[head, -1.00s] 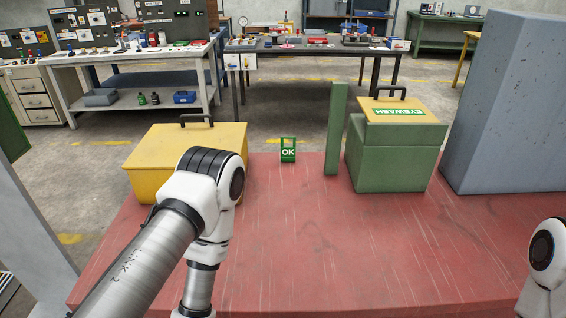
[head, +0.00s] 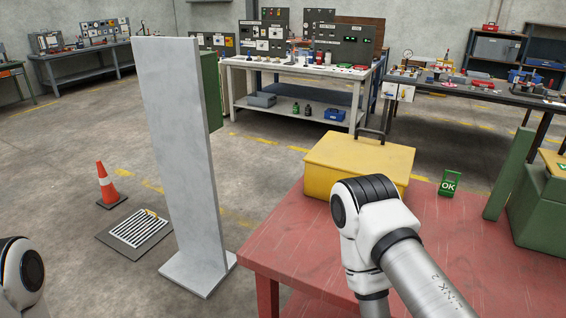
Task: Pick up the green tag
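The green tag (head: 449,184), marked "OK" in white, stands near the back edge of the red table (head: 310,255). It is between a yellow box and a green upright post. My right arm comes in from the lower right, its elbow in front of the yellow box and its forearm running down out of the picture. Part of my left arm shows at the lower left edge. Neither gripper is in view. Nothing touches the tag as far as I see.
The yellow box (head: 350,172) with a dark handle is left of the tag. The green post (head: 511,173) and a green box (head: 540,215) are to its right. A tall grey panel (head: 177,160) stands on the floor left of the table, near an orange cone (head: 107,184) and a floor grate (head: 136,231).

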